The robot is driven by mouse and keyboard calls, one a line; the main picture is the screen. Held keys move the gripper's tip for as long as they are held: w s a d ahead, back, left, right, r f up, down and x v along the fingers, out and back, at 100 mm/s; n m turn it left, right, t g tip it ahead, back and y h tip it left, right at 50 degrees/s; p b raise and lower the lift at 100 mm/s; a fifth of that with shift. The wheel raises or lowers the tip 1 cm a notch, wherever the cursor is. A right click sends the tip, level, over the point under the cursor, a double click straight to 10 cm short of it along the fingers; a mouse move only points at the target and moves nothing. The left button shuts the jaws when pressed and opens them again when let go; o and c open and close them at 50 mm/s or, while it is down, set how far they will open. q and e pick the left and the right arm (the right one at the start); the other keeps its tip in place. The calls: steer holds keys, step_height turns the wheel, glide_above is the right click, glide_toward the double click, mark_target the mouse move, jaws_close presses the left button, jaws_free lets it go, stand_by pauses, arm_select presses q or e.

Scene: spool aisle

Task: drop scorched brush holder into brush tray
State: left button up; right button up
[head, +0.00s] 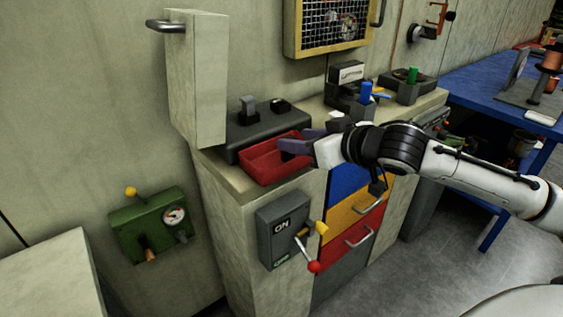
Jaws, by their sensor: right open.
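A red open tray (262,172), likely the brush tray, sits at the near left of the counter top. My right gripper (284,146) reaches in from the right and is open, its dark fingers over the right side of the tray. I cannot make out anything between the fingers. The fingers and wrist hide part of the tray's right side. I cannot tell the scorched brush holder in this view; small blocks with a blue top (366,92) and a green top (411,76) stand farther back on the counter. My left gripper is not in view.
A dark grey box (262,122) stands behind the tray. A tall pale door or panel (197,85) rises at the left. An ON switch box with a red-knobbed lever (285,230) is on the counter's front. A blue table (480,85) stands at the right.

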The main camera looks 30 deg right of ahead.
steer(key=v, duration=0.6)
steer(key=shift+p, duration=0.35)
steer(key=shift+s, duration=0.15)
steer(key=s+f+g+h, duration=0.1)
steer(key=s+f+g, duration=0.1)
steer(key=s+f, duration=0.5)
steer(key=s+f+g+h, duration=0.1)
steer(key=s+f+g, duration=0.1)
steer(key=f, duration=1)
steer(key=s+a+f+n+g+y, duration=0.1)
steer(key=s+a+f+g, duration=0.2)
steer(key=s+a+f, duration=0.3)
steer(key=s+a+f+g, duration=0.3)
steer(key=s+a+f, duration=0.2)
steer(key=s+a, duration=0.35)
steer(key=w+a+f+t+y, duration=0.1)
steer(key=w+a+f+t, duration=0.1)
steer(key=f, duration=0.3)
steer(key=w+a+f+t+y, duration=0.1)
steer(key=w+a+f+t, duration=0.2)
steer(key=f, duration=0.3)
steer(key=shift+f, duration=0.25)
